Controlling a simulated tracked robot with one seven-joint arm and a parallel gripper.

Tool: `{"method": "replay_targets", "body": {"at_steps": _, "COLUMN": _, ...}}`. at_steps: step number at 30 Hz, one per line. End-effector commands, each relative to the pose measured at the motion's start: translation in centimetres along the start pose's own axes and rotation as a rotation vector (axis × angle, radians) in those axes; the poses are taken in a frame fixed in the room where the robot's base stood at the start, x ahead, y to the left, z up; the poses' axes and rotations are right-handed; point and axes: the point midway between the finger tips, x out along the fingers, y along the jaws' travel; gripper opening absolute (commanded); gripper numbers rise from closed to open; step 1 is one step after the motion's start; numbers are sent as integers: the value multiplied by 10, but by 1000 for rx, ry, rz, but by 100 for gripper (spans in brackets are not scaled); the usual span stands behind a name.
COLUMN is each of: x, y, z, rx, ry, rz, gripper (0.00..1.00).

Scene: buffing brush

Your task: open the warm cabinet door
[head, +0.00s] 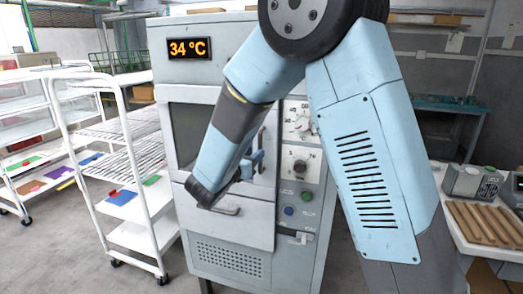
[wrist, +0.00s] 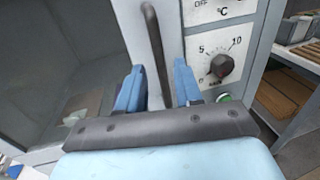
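The warm cabinet (head: 228,70) is pale grey with an orange "34 °C" display (head: 189,48). Its upper door has a dark window (head: 190,125) and appears closed. The door's dark upright bar handle (head: 262,138) is at its right side, partly hidden by my arm. In the wrist view the handle (wrist: 154,45) runs down between the two blue fingers of my gripper (wrist: 158,85). The fingers stand apart with gaps beside the bar. In the head view my gripper (head: 252,164) is at the handle, largely hidden behind my wrist.
A control panel with a knob (wrist: 221,66) lies just right of the handle. A lower panel with its own handle (head: 222,209) is below. A white rack (head: 125,160) stands close at left. A table with wooden slats (head: 483,223) is at right.

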Motion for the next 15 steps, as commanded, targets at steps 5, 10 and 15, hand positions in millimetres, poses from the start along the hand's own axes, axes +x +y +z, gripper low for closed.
{"method": "replay_targets", "body": {"at_steps": 5, "x": 28, "y": 0, "z": 0, "rx": 0, "ry": 1, "rz": -2, "gripper": 35}}
{"method": "replay_targets", "body": {"at_steps": 10, "x": 43, "y": 0, "z": 0, "rx": 0, "ry": 0, "rz": -1, "gripper": 35}}
{"method": "replay_targets", "body": {"at_steps": 15, "x": 48, "y": 0, "z": 0, "rx": 0, "ry": 2, "rz": 0, "gripper": 35}}
